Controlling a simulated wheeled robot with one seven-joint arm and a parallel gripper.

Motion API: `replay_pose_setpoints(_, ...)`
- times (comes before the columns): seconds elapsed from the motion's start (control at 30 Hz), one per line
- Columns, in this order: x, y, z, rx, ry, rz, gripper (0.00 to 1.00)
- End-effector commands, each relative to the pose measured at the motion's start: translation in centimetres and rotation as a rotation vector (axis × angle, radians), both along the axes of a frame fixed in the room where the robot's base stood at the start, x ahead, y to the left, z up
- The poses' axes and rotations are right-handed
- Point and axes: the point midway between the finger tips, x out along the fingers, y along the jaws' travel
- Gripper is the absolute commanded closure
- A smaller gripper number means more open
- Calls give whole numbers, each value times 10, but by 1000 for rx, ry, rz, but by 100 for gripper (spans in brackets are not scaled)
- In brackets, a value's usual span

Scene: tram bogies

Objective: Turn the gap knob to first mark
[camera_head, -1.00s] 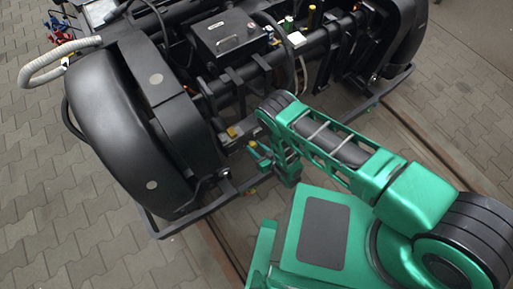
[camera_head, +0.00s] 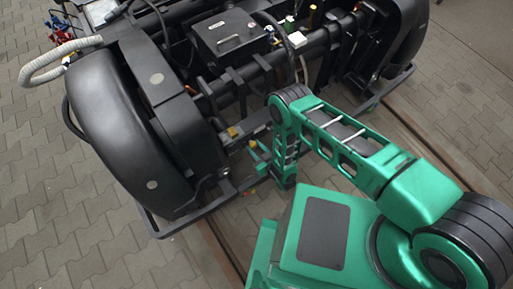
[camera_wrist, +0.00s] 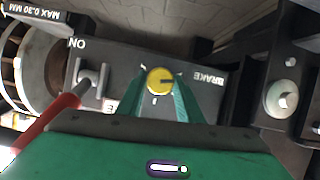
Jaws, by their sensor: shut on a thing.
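The gap knob is a round yellow knob (camera_wrist: 160,81) with a dark pointer line toward the right of the wrist view. It sits on a dark panel (camera_wrist: 122,62) with small white marks around it; the fingers hide part of that scale. My gripper (camera_wrist: 158,90) has its two green fingers shut on the knob, one on each side. In the head view my gripper (camera_head: 258,157) is low beside the bogie's near side, and the knob is too small there to make out surely.
On the same panel, a metal toggle switch (camera_wrist: 88,82) stands left of the knob. A red bar (camera_wrist: 45,125) runs at the lower left. A dark bracket with a bolt (camera_wrist: 283,101) is at the right. The black bogie (camera_head: 130,120) fills the head view's upper left.

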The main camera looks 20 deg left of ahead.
Motion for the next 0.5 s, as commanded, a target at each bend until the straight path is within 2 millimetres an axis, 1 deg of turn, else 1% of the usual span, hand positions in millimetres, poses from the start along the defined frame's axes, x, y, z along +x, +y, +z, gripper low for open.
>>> replay_pose_setpoints(0.3,-2,0,-2,-119,-136,-2,90)
replay_pose_setpoints(0.5,-3,1,-2,-158,-180,-1,90)
